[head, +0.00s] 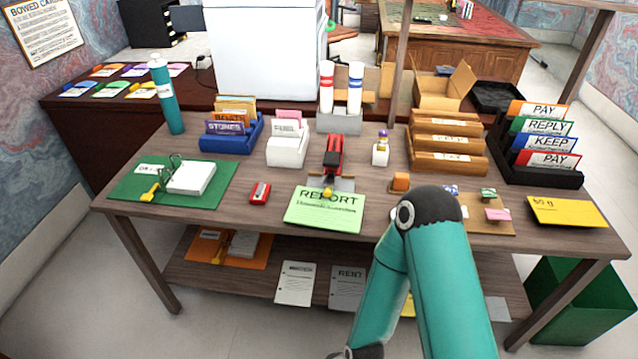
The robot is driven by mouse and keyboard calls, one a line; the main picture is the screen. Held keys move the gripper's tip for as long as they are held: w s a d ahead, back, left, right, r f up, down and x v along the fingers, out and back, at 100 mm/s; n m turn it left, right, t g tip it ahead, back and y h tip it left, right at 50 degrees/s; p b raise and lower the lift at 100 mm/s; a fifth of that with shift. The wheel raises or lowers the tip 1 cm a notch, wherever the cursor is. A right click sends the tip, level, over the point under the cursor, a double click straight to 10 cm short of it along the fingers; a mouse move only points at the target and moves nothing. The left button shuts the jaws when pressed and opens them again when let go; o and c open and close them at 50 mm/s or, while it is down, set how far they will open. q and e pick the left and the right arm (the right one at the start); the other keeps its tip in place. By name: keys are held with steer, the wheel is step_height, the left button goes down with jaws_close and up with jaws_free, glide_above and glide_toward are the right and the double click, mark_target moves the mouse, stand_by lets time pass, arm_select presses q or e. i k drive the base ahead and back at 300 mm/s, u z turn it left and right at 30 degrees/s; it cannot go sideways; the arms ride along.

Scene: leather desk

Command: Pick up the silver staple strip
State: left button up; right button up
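A red stapler (333,155) stands near the middle of the desk, its front end toward me. Silver-grey metal (345,184) shows at its front, behind the green REPORT sheet (325,210). I cannot tell whether this metal is the staple strip or part of a base or tray. A small yellow piece (328,193) lies at the sheet's top edge. My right arm rises from the bottom, bends above the desk's front edge and goes back down. Its gripper is outside the picture. My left gripper is not in view.
A red sharpener (260,193) lies left of the sheet, and an orange block (400,182) stands to its right. White holder (288,148) and wooden trays (446,140) flank the stapler. A green binder (125,185) lies at left. My arm hides part of the front edge.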

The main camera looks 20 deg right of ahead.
mark_target(261, 186)
steer(key=k, duration=1.2)
steer(key=z, duration=0.7)
steer(key=i, duration=1.55)
steer(key=u, duration=0.65)
